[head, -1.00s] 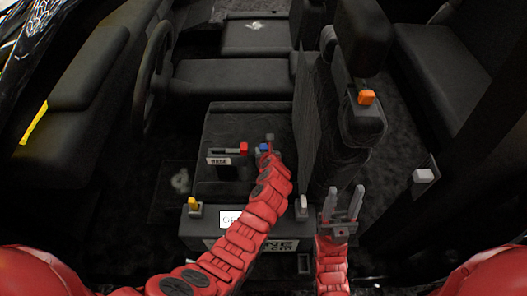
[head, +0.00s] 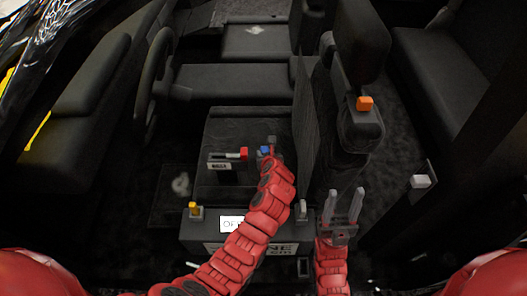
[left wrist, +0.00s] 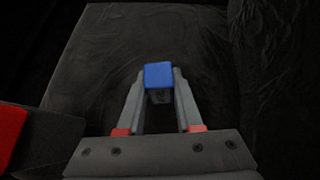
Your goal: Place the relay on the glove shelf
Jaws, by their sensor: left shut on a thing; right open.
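A small block with a blue top (left wrist: 159,75) and a dark lower part, which I take to be the relay, is between the fingers of my left gripper (left wrist: 162,88) in the left wrist view. The gripper is shut on it, above a dark seat-like surface (left wrist: 110,40). In the head view the blue block (head: 265,150) shows at the end of my left arm. My right gripper (head: 345,206) is open and empty, fingers pointing up the picture, right of the grey box. I cannot tell for certain which surface is the glove shelf; a dark panel (head: 235,42) at the back bears a pale mark or item.
A labelled holder with a red piece (head: 243,153) is just left of the blue block. A grey box (head: 190,227) with a white display stands in front. An upright seat back with an orange block (head: 365,103) is to the right. A steering wheel (head: 152,65) is at the left.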

